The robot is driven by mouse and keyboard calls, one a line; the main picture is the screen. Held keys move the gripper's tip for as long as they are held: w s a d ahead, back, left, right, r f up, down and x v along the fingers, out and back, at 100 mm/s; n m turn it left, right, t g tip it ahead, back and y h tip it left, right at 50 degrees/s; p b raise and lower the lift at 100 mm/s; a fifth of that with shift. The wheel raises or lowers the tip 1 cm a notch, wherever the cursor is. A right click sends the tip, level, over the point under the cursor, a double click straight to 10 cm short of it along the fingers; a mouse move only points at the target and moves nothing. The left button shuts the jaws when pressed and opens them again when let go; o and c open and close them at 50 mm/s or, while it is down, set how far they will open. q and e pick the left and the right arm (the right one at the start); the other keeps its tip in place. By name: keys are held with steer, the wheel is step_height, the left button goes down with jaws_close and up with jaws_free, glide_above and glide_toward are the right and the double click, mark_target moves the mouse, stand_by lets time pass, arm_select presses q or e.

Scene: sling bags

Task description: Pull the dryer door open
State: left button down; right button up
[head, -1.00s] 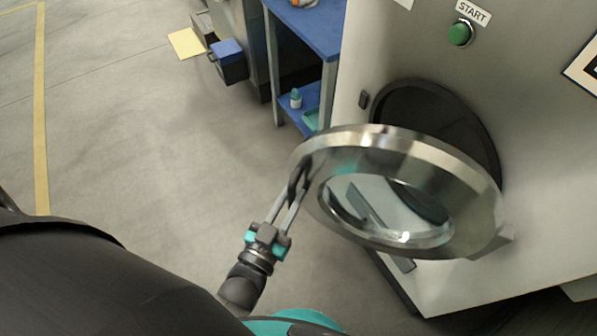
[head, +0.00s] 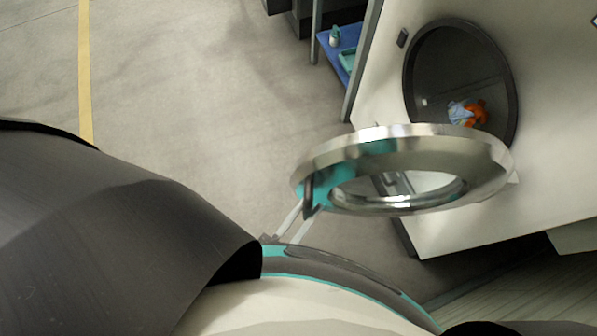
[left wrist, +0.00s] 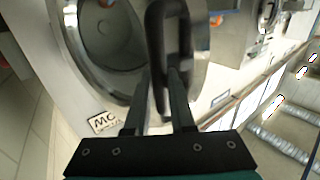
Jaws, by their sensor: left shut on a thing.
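The dryer door (head: 440,143) is a thick round metal ring with a glass window. It stands swung well out from the white dryer (head: 545,140) in the head view. The dark round opening (head: 425,75) behind it is uncovered, with orange and blue items (head: 468,112) inside. My left gripper (head: 306,208) is shut on the dark door handle (head: 308,188) at the door's left edge; my own body hides part of the arm. In the left wrist view, the fingers (left wrist: 160,78) close around the black handle (left wrist: 155,40). My right gripper is not in view.
A blue shelf unit (head: 348,45) with a small bottle (head: 335,36) stands left of the dryer. The grey floor (head: 220,110) left of the door is clear. A yellow line (head: 85,75) runs along the floor at far left.

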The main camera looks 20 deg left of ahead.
arm_select(q)
steer(key=shift+s+d, duration=0.2)
steer(key=shift+d, duration=0.2)
steer(key=c, duration=1)
jaws_free()
steer(key=shift+w, duration=0.15)
steer(key=shift+o, duration=1.2)
steer(key=shift+a, duration=0.1)
steer(key=shift+r, duration=0.15)
steer(key=shift+r+p, duration=0.85)
steer(key=shift+p, duration=0.15)
step_height(320, 180, up, 18)
steer(key=p, duration=1.8)
